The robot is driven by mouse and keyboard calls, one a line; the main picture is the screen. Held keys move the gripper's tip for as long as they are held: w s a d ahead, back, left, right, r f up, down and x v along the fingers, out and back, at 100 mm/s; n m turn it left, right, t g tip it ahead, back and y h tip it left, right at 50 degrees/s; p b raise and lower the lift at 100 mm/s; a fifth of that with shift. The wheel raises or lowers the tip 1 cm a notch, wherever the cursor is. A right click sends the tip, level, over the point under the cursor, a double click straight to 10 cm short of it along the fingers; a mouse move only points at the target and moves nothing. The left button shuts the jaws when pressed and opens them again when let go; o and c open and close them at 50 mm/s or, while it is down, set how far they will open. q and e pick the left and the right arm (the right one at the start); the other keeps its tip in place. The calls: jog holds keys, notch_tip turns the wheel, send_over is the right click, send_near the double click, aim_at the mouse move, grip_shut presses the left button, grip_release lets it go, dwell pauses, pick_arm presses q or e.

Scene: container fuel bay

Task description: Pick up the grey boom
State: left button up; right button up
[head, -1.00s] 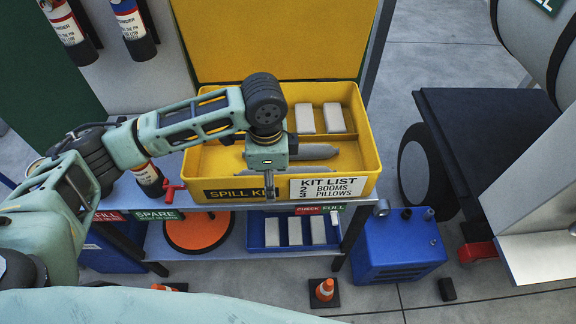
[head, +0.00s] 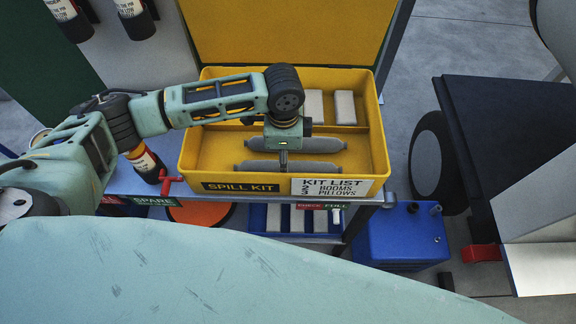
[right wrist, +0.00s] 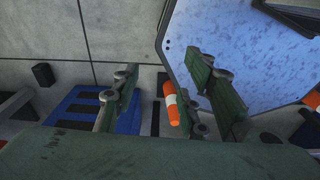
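The yellow spill kit box (head: 222,187) stands on the bench in the head view. Two grey booms lie across its front compartment, a rear one (head: 325,144) and a front one (head: 303,167). My left gripper (head: 283,161) points down into the box. Its tip overlaps the middle of the front boom, and its body covers part of the rear boom. I see its fingers edge-on, so neither their gap nor any contact is clear.
Pale pillows (head: 345,107) stand in the box's rear compartment. An extinguisher (head: 143,160) and a red valve handle (head: 171,184) are left of the box. A blue tray is on the lower shelf; a blue container (head: 400,240) stands right.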

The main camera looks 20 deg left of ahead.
pick_arm(q)
jog(key=shift+f, duration=0.4)
jog(key=f, duration=0.2)
jog(key=d+f+p, duration=0.1)
jog(key=f, duration=0.1)
jog(key=shift+f+p, duration=0.3)
jog(key=shift+f, duration=0.3)
pick_arm(e)
jog(key=shift+w+a+r, duration=0.1)
jog(key=shift+w+r, duration=0.75)
jog(key=shift+w, duration=0.15)
pick_arm(q)
jog(key=c, duration=0.5)
jog(key=shift+w, duration=0.1)
jog(key=c, duration=0.8)
pick_arm(e)
jog(key=shift+s, duration=0.3)
